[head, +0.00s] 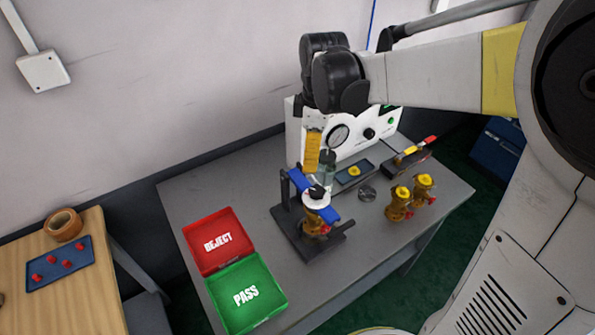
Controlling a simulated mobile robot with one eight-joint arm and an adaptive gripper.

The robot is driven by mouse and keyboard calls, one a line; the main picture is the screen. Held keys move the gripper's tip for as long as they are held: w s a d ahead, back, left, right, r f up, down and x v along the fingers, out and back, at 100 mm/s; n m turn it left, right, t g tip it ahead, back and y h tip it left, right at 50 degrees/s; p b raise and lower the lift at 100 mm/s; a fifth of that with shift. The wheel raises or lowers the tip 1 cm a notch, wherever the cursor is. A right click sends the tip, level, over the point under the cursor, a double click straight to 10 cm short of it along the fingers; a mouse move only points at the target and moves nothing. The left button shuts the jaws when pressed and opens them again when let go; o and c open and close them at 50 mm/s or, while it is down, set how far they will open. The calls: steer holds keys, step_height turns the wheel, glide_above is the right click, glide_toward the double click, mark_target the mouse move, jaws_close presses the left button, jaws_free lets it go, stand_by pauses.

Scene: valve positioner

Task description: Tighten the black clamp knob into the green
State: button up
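The black clamp knob (316,191) sits at the top of a dark clamp stand (291,218), above a white round plate (319,201) and between blue bars (299,181). A brass valve body (312,223) with a red part stands under the plate in the stand. A green zone by the knob is too small to make out. My arm comes in from the right and bends down at a black wrist. My gripper (322,178) points down just above the knob. Its fingers are small and partly blend with the knob, so their opening and any contact are unclear.
A red REJECT tray (218,262) and a green PASS tray (270,309) lie left of the stand. Two brass valves (399,206) (423,189) stand to the right. A white gauge panel (293,133) stands behind. A wooden side table (60,310) is at left.

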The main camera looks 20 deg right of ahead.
mark_target(317, 190)
steer(key=shift+g, duration=0.5)
steer(key=s+f+b, duration=0.1)
steer(key=f, duration=0.2)
steer(key=f+b, duration=0.1)
steer(key=f, duration=0.3)
steer(key=s+d+f+b, duration=0.1)
steer(key=f, duration=0.2)
steer(key=shift+s+d+f, duration=0.1)
steer(key=shift+s+f, duration=0.25)
steer(key=shift+f, duration=0.05)
steer(key=c, duration=1.2)
